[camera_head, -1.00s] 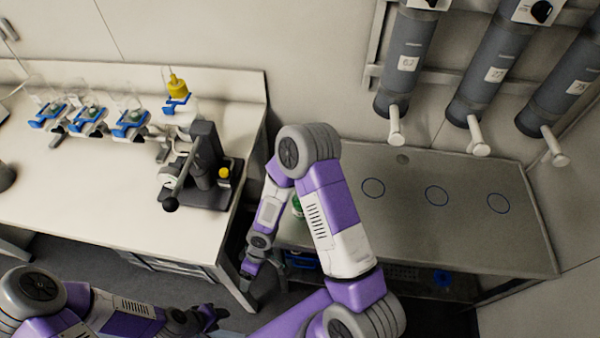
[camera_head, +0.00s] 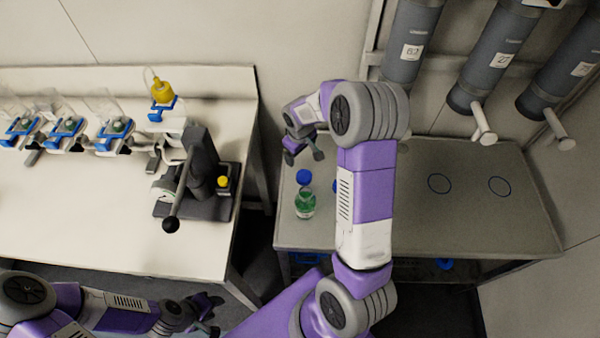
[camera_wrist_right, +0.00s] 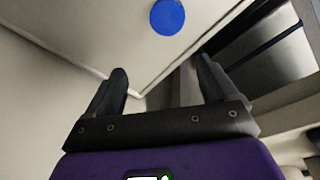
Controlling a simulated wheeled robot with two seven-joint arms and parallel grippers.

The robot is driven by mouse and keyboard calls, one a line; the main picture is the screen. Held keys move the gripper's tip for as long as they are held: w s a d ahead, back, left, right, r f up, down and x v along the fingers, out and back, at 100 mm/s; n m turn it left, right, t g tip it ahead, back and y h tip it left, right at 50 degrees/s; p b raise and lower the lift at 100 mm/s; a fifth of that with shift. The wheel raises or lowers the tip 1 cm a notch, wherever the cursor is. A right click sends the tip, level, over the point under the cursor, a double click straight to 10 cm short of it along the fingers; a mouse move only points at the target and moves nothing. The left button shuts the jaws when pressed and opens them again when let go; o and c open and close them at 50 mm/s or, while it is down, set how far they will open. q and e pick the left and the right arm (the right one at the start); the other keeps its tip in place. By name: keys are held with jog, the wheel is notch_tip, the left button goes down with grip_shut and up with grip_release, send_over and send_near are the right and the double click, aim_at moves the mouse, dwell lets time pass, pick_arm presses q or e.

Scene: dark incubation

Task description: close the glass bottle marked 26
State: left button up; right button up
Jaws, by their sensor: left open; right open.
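A clear glass bottle with green liquid (camera_head: 305,204) stands upright on the grey bench; no number is legible on it. A round blue cap (camera_head: 303,177) shows just behind its neck; I cannot tell whether it touches the bottle. My right gripper (camera_head: 304,157) is open and empty, a little behind the cap in the head view. In the right wrist view, a blue disc (camera_wrist_right: 167,17) lies ahead of my open right fingers (camera_wrist_right: 162,78), apart from them. My left gripper (camera_head: 213,312) is open and empty, low at the left, away from the bottle.
A small blue item (camera_head: 335,186) is partly hidden by my right arm. The grey bench (camera_head: 420,225) is mostly clear, with ringed marks. Grey cylinders (camera_head: 490,62) hang above it. The white table (camera_head: 90,220) at left holds a lever device (camera_head: 205,175), a yellow-topped bottle (camera_head: 162,95) and several blue stands.

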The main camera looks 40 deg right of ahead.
aim_at(304, 175)
jog(key=shift+s+f+m+g+y, duration=0.4)
jog(key=shift+s+f+m+g, duration=0.2)
jog(key=shift+s+f+m, duration=0.45)
jog(key=shift+s+a+f+m+b, duration=0.1)
jog(key=shift+s+m+b, duration=0.1)
jog(key=shift+m+b, duration=0.15)
jog(key=shift+a+f, duration=0.1)
jog(key=shift+f, duration=1.15)
jog(key=f+b, duration=0.1)
jog(key=f, duration=0.1)
jog(key=f+b, duration=0.1)
jog(key=f, duration=0.2)
jog(key=shift+w+d+f, duration=0.15)
jog(key=shift+w+d, duration=0.05)
